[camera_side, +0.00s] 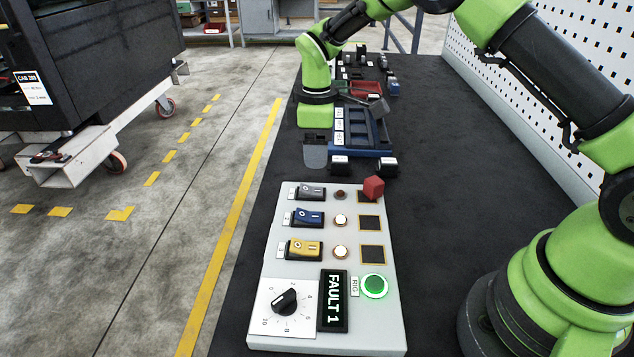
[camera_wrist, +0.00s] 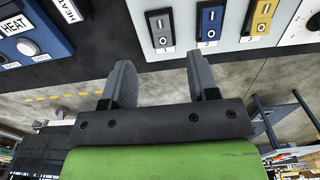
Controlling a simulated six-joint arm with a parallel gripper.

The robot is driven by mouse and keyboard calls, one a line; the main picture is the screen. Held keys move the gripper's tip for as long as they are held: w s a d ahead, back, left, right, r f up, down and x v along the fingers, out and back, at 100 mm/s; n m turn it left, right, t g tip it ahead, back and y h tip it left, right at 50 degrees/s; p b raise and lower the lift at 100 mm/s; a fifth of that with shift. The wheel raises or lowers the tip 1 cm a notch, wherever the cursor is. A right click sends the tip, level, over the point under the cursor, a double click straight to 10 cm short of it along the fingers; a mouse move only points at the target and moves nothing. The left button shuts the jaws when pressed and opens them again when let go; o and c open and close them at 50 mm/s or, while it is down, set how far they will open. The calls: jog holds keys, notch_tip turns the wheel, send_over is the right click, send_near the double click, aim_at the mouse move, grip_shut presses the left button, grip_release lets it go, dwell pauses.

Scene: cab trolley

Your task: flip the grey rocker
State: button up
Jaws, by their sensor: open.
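The grey rocker (camera_side: 311,194) sits at the top left of the light panel (camera_side: 345,295), in the row farthest from the side camera. In the wrist view the grey rocker (camera_wrist: 162,30) is the leftmost of three, ahead of the fingertips. My gripper (camera_side: 316,155) is just beyond the panel's far edge, apart from the rocker. In the wrist view my gripper (camera_wrist: 160,68) has its two grey fingers spread with nothing between them. The lamp (camera_side: 340,194) beside the grey rocker is dark red. Which end of the rocker is pressed is hard to tell.
Below are the blue rocker (camera_side: 307,218) and yellow rocker (camera_side: 303,249), with lit lamps. A red cube (camera_side: 373,187) stands at the panel's upper right. The display (camera_side: 334,300) reads FAULT 1.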

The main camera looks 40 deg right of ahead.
aim_at(317, 191)
notch_tip(317, 191, down, 8)
jog(key=shift+f, duration=0.15)
jog(key=shift+c, duration=0.2)
